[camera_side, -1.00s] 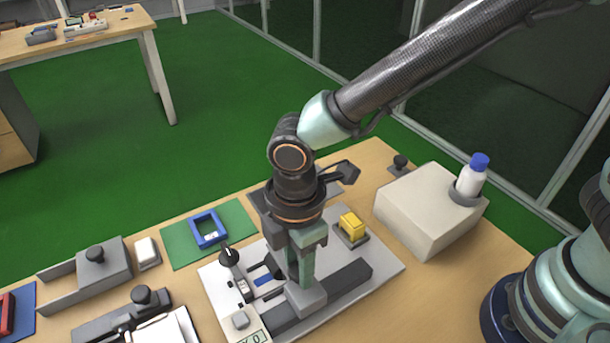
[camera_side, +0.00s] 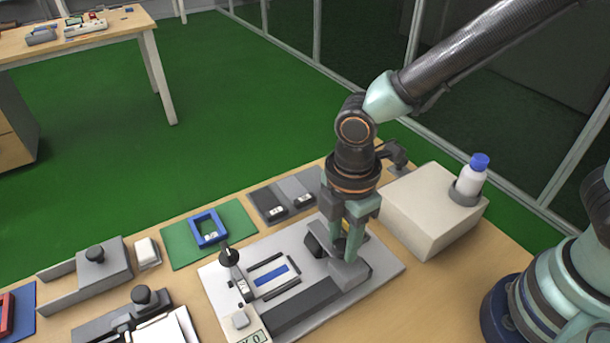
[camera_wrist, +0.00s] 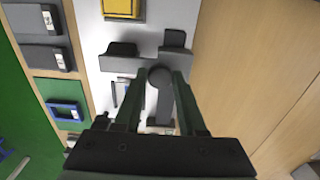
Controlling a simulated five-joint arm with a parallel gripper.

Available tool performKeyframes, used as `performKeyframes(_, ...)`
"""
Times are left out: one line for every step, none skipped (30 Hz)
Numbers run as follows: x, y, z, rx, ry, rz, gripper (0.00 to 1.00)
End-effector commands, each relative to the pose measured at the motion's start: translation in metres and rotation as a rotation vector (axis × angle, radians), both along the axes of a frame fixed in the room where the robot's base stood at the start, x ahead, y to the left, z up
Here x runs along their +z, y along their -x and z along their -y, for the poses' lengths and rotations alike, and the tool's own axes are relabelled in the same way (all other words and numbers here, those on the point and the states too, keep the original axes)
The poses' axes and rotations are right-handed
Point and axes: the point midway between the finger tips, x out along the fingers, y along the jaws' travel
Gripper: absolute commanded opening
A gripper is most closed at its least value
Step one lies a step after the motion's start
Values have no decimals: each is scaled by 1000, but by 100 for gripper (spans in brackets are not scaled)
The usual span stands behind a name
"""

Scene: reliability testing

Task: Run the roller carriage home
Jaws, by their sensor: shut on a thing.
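The roller carriage (camera_side: 350,276) is a grey block on a dark grey rail (camera_side: 303,309) on a white plate. It sits at the right end of the rail. My gripper (camera_side: 347,256) is shut on the carriage's knob, directly above the block. In the wrist view the dark round knob (camera_wrist: 160,76) shows between my fingers (camera_wrist: 157,88). A dark piece (camera_side: 318,244) beside the carriage is partly hidden by my fingers. A blue strip (camera_side: 272,275) lies between two dark bars on the plate, left of the carriage.
A beige box with a blue-capped bottle (camera_side: 470,178) stands close right of my gripper. A yellow block (camera_wrist: 122,9) sits beyond the carriage, mostly hidden in the side view. A black ball-topped lever (camera_side: 229,257) stands at the plate's left. A blue frame (camera_side: 208,229) lies on a green mat.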

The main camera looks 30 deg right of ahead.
Motion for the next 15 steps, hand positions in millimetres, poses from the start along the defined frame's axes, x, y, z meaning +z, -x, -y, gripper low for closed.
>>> performKeyframes(1,0,4,-3,-1,1,13)
performKeyframes(1,-1,6,-3,-1,1,13)
performKeyframes(1,0,9,-2,-1,1,13)
performKeyframes(1,0,11,-2,-1,1,13)
performKeyframes(1,0,12,-1,-1,1,13)
performKeyframes(0,0,13,-1,0,1,13)
performKeyframes(0,0,14,-1,0,1,13)
performKeyframes(0,0,14,-1,0,1,13)
performKeyframes(0,0,14,-1,0,0,13)
performKeyframes(0,0,14,-1,0,0,13)
performKeyframes(0,0,14,-1,0,0,13)
performKeyframes(0,0,14,-1,0,0,13)
performKeyframes(0,0,15,-1,0,-1,13)
performKeyframes(0,0,15,-1,0,-1,13)
performKeyframes(0,0,15,-2,1,-1,13)
